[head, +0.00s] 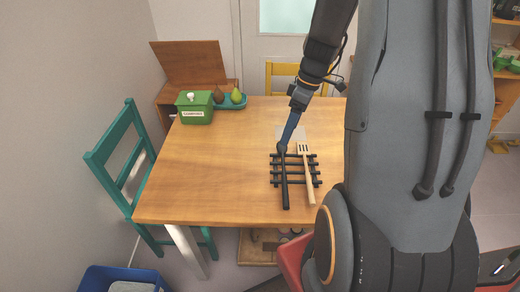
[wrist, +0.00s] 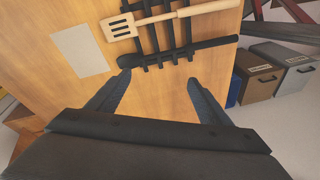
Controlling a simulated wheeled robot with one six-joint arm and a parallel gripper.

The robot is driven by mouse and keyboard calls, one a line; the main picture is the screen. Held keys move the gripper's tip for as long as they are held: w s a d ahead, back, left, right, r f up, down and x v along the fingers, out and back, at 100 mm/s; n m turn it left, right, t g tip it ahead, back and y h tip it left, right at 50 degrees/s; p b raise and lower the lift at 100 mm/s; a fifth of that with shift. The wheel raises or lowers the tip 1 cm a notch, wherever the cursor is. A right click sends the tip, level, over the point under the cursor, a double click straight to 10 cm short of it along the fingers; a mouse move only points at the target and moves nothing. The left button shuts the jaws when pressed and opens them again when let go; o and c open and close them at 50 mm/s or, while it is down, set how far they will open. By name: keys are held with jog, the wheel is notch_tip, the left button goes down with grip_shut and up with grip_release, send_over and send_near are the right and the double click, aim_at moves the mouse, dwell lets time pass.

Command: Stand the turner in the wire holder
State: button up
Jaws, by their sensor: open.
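The turner (head: 308,175) is pale wood with a slotted head. It lies across a black barred rack (head: 275,169) on the table, and its slotted head (wrist: 121,27) shows in the wrist view. A black long-handled utensil with a rounded head (head: 285,189) lies beside it on the same rack (wrist: 165,58). I cannot tell whether this flat rack is the wire holder; no other wire holder is clear. My gripper (wrist: 158,78) is open and empty, its fingers spread over bare wood nearest the black utensil. In the head view my gripper (head: 283,147) hides part of that utensil's head.
A pale sheet (wrist: 80,52) lies on the table (head: 190,170) near the turner's head. A teal chair (head: 118,160) is left.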

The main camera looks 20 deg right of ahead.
jog(key=s+a+r+m+h, duration=0.1)
jog(key=s+a+m, duration=0.3)
jog(key=a, duration=0.4)
jog(key=s+a+r+m+h, duration=0.1)
jog(key=s+a+r+m, duration=0.3)
jog(key=s+a, duration=0.2)
jog(key=shift+s+a+r+m+t+h, duration=0.25)
jog(key=shift+a+m+t+h, duration=0.15)
jog(key=shift+a, duration=0.75)
